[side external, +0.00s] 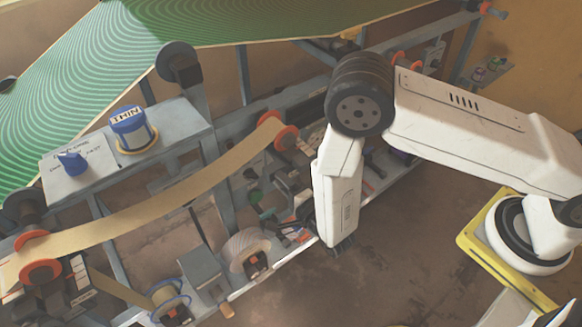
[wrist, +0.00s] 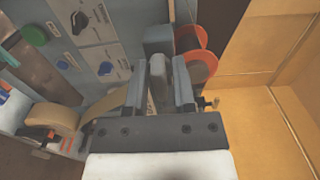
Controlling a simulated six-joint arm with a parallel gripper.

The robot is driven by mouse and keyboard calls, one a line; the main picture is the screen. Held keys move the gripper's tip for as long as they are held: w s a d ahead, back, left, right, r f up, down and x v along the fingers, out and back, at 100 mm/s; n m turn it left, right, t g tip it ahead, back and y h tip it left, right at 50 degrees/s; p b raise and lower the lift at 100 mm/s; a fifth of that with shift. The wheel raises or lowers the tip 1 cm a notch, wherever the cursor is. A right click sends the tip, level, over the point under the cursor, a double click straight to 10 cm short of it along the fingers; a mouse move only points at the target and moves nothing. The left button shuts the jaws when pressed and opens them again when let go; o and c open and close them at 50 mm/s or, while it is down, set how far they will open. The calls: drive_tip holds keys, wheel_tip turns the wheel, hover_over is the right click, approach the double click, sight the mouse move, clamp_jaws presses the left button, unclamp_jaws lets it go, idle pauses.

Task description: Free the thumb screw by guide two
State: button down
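In the wrist view my gripper (wrist: 160,75) points away from the camera, its two grey fingers spread apart. A grey upright piece shows between them; I cannot tell whether it is touched. A small brass-and-dark knob (wrist: 208,102), possibly a thumb screw, sits just right of the right finger. Orange-red roller flanges (wrist: 198,66) stand beyond the fingers. In the side view similar flanges (side external: 278,131) hold a tan strip near my arm, and others (side external: 38,262) stand at lower left. No label marks guide two. The fingers are hard to make out in the side view.
A blue knob marked THIN (side external: 128,122) and a smaller blue knob (side external: 72,162) sit on a grey panel. A tan strip (side external: 165,203) sags across the frame. Green patterned sheet (side external: 90,60) fills the back. In the wrist view, open tan floor (wrist: 265,130) lies right.

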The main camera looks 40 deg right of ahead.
drive_tip(key=shift+n, duration=0.4)
drive_tip(key=n, duration=1.3)
drive_tip(key=shift+n, duration=0.3)
drive_tip(key=n, duration=1.4)
idle(0.3)
drive_tip(key=c, duration=0.7)
unclamp_jaws()
